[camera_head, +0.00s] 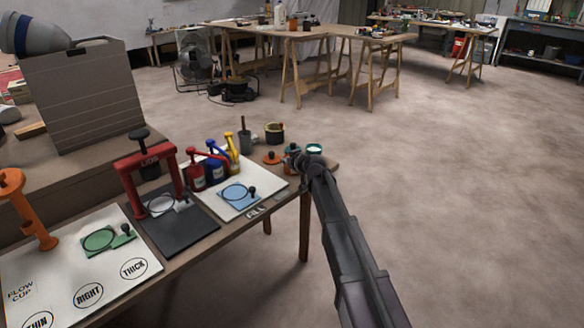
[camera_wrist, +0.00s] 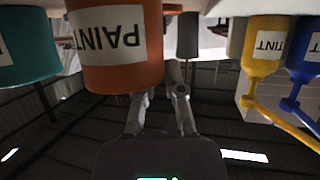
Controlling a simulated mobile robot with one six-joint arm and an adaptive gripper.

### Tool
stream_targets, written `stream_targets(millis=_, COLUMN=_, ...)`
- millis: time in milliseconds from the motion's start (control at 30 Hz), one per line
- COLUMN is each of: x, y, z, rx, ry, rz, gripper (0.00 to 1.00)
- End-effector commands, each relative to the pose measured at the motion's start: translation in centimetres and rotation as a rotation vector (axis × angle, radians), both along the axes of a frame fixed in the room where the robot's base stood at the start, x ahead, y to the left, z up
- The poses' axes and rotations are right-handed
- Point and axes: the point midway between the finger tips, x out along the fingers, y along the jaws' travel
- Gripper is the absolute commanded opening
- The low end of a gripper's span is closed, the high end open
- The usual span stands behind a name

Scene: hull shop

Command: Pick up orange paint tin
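The orange paint tin (camera_wrist: 95,75) is large and close in the wrist view, where it appears upside down with a white PAINT label. My gripper (camera_wrist: 160,85) points towards it with its two fingers apart and nothing between them. The tin lies left of the gap's middle, overlapping one finger in the picture; contact cannot be told. In the head view my gripper (camera_head: 308,162) is at the bench's far right end, by the small tins.
A teal tin (camera_wrist: 28,45) is left of the orange one in the wrist view. A grey cup (camera_wrist: 188,36), a yellow bottle (camera_wrist: 262,45) and a blue bottle (camera_wrist: 304,50) are to the right. An orange knobbed piece (camera_head: 271,157) lies on the bench. Floor right of the bench is clear.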

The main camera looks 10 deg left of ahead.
Motion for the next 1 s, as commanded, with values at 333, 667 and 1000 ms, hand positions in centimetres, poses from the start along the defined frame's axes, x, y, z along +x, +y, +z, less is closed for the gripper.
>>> stream_targets(millis=333, x=0.0, y=0.0, z=-0.1, rx=-0.001, ry=0.001, rz=0.002, gripper=0.0)
stream_targets(millis=667, x=0.0, y=0.0, z=0.6, rx=-0.002, ry=0.001, rz=0.001, gripper=0.0)
stream_targets(millis=1000, x=0.0, y=0.1, z=3.2, rx=-0.001, ry=0.0, rz=0.001, gripper=0.0)
